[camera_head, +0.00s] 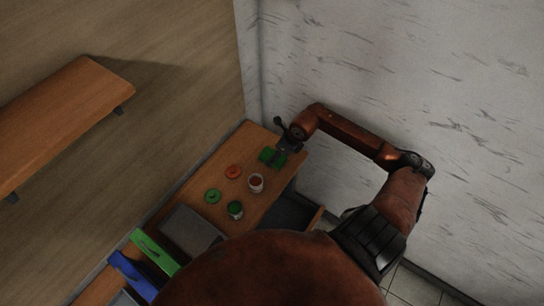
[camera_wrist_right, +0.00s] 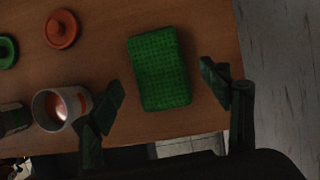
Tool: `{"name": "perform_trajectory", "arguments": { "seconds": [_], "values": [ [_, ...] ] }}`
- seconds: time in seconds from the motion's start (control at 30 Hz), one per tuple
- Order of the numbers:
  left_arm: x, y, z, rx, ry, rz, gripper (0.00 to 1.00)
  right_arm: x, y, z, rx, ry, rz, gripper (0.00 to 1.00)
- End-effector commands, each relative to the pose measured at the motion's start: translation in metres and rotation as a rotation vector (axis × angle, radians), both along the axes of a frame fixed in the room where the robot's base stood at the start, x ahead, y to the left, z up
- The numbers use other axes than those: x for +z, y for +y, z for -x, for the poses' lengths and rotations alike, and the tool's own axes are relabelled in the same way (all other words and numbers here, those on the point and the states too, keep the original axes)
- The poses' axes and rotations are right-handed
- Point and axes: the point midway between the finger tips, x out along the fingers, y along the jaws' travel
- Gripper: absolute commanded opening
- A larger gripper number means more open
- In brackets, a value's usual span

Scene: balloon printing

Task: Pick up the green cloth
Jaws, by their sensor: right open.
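The green cloth (camera_head: 268,157) lies folded on the wooden table, near its far right corner in the head view. In the right wrist view the cloth (camera_wrist_right: 160,68) is a textured green rectangle lying flat on the wood. My right gripper (camera_head: 283,143) is above the table beside the cloth. In the right wrist view the two fingers of my right gripper (camera_wrist_right: 162,90) are spread wide, one on each side of the cloth, with nothing between them held. My left gripper is not in view.
An open jar (camera_wrist_right: 62,108) stands close to the gripper's left finger. An orange lid (camera_wrist_right: 61,29) and a green lid (camera_wrist_right: 7,50) lie nearby. A green jar (camera_head: 235,209) and a grey panel (camera_head: 190,231) are further along the table (camera_head: 213,168). A wall is behind.

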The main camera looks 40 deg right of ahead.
Motion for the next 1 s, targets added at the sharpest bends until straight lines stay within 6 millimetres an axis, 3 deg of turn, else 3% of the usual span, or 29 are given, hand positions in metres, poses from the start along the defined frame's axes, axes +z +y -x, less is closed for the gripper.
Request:
{"name": "perform_trajectory", "arguments": {
  "seconds": [0.23,0.47,0.7,1.0],
  "values": [
    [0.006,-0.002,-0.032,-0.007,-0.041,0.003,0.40,-0.023,0.004,-0.011,0.002,-0.001,-0.002,0.71],
    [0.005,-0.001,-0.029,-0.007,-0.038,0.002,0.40,-0.024,0.005,-0.012,0.003,-0.002,0.000,0.70],
    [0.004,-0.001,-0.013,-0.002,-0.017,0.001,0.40,-0.024,0.005,-0.012,0.003,-0.002,0.000,0.54],
    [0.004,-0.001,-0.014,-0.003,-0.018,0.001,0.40,-0.023,0.005,-0.012,0.003,-0.002,0.000,0.33]
  ]
}}
